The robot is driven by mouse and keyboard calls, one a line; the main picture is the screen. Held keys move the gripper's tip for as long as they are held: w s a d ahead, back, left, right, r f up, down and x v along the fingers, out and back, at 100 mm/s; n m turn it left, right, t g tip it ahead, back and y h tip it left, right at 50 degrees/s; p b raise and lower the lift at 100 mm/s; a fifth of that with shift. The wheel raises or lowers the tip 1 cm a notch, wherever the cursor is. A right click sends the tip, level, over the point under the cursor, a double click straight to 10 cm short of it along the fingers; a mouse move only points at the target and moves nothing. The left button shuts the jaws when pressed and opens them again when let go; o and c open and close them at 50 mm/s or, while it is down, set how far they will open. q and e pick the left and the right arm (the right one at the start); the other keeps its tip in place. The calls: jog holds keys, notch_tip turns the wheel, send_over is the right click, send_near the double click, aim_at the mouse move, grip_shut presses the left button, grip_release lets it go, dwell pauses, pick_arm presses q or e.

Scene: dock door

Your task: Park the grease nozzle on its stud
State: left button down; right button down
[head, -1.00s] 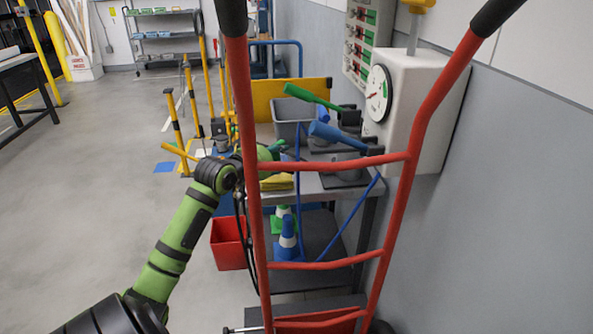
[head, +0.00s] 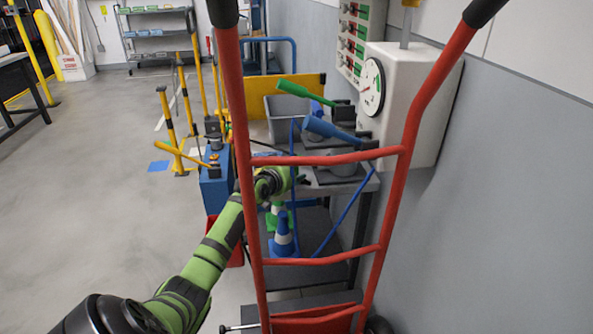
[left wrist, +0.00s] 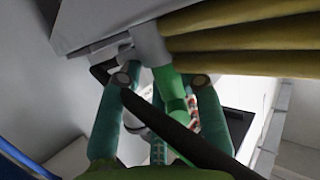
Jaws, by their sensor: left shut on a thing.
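My left gripper (head: 297,178) is behind the red hand truck, at the near edge of the grey work cart. In the left wrist view its two teal fingers (left wrist: 165,82) are closed around a green and grey piece, which seems to be the grease nozzle (left wrist: 172,88). Its grey end points up beside a yellow ribbed thing (left wrist: 245,45). A black strip crosses in front of the fingers; I cannot tell whether it is a hose. In the head view the nozzle is hidden by the gripper and hand truck. I cannot make out the stud. My right gripper is not in view.
The red hand truck (head: 405,175) stands close in front. The cart (head: 345,185) carries a green-handled tool (head: 305,92), a blue-handled tool (head: 330,128) and a grey bin. A gauge box (head: 415,95) hangs on the right wall. A blue box (head: 214,190) stands left.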

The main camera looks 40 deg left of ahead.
pick_arm(q)
jog(key=c, duration=1.1)
grip_release()
